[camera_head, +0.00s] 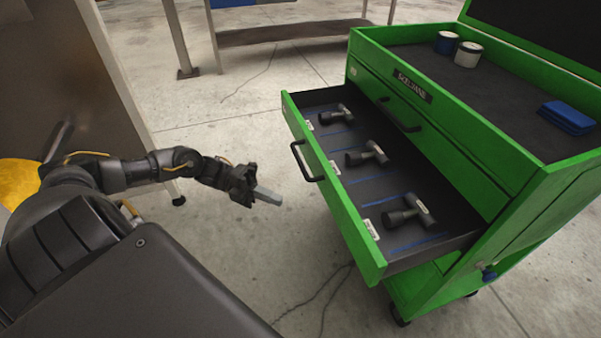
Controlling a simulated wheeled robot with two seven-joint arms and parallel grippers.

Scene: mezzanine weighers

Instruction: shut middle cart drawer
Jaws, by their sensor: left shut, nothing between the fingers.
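A green tool cart (490,165) stands at the right. Its drawer (345,213) is pulled out toward the left, with a black bar handle (306,162) on its green front. Three dark tools (369,154) lie in a row inside on the dark liner, with blue marks and white labels. My left gripper (268,196) is shut and empty, left of the drawer front and apart from it, a little in front of the handle. A closed drawer with a black handle (400,116) sits above the open one. My right gripper is not in view.
Two cans (466,54) and a blue block (567,117) rest in the cart's top tray. A metal-legged bench (290,32) stands at the back, and a brown panel (62,75) at the left. The concrete floor between gripper and drawer is clear; thin cables lie on it.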

